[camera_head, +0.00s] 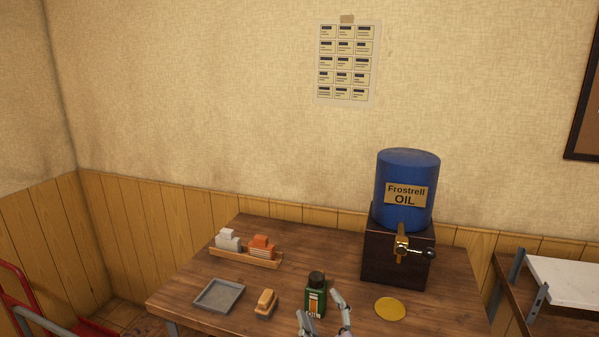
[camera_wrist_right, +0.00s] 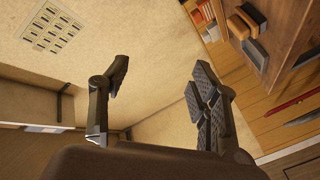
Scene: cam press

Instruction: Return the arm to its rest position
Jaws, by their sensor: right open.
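My right gripper (camera_head: 324,316) shows at the bottom of the head view, its fingers spread apart with nothing between them. In the picture it is just in front of and to the right of a green bottle (camera_head: 315,297) with a black cap, which stands upright on the wooden table (camera_head: 190,283). In the right wrist view the gripper's fingers (camera_wrist_right: 158,95) are wide apart and empty, with the wall behind them. Whether the gripper touches the bottle cannot be told. My left gripper is in neither view.
A blue oil drum (camera_head: 405,180) with a brass tap (camera_head: 402,245) sits on a dark stand at the table's back right. A yellow disc (camera_head: 390,308) lies before it. A grey tray (camera_head: 219,295), a brush-like block (camera_head: 265,303) and a wooden rack (camera_head: 246,258) are on the left.

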